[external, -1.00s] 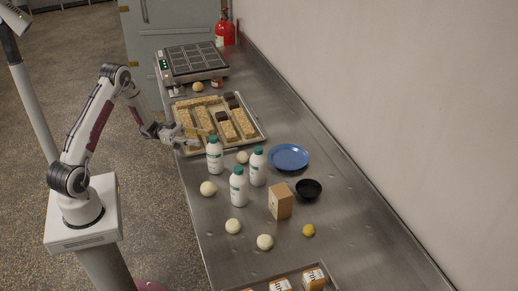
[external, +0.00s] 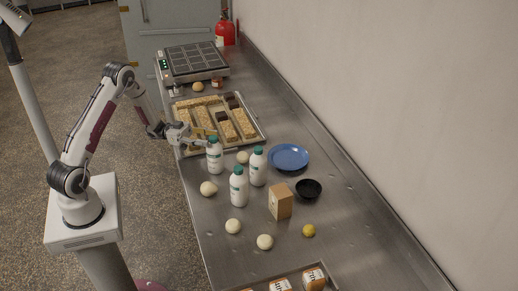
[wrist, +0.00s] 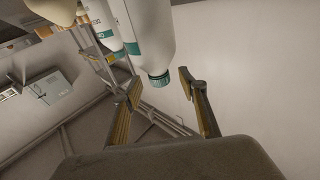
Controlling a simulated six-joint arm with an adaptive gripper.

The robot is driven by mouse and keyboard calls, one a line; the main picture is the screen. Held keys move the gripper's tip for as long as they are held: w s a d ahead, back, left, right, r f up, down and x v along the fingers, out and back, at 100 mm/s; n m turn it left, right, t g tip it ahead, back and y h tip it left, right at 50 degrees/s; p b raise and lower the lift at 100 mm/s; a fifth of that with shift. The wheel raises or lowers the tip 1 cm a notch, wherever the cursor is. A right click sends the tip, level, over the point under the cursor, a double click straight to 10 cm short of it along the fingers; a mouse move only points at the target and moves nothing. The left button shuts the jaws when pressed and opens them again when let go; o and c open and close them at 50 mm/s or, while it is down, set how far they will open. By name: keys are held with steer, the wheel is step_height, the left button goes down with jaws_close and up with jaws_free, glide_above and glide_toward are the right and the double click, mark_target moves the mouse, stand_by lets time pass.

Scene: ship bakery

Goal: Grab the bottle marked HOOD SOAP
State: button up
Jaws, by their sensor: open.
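Three white bottles with green caps stand on the steel counter: the left one (external: 215,158), the front one (external: 239,190) and the right one (external: 258,170). Their label words are too small to read in the external view, so I cannot tell which is HOOD SOAP. My gripper (external: 201,138) is open, just left of the left bottle's cap.
A tray (external: 263,141) of baked slabs lies behind the bottles. A blue plate (external: 288,156), black bowl (external: 308,188) and cardboard box (external: 280,202) stand to the right. Several pale dough balls (external: 208,188) lie around the bottles. A wall (external: 390,100) borders the counter.

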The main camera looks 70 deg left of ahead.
steer(key=shift+x, duration=1.5)
steer(key=shift+r, duration=0.1)
jaws_close()
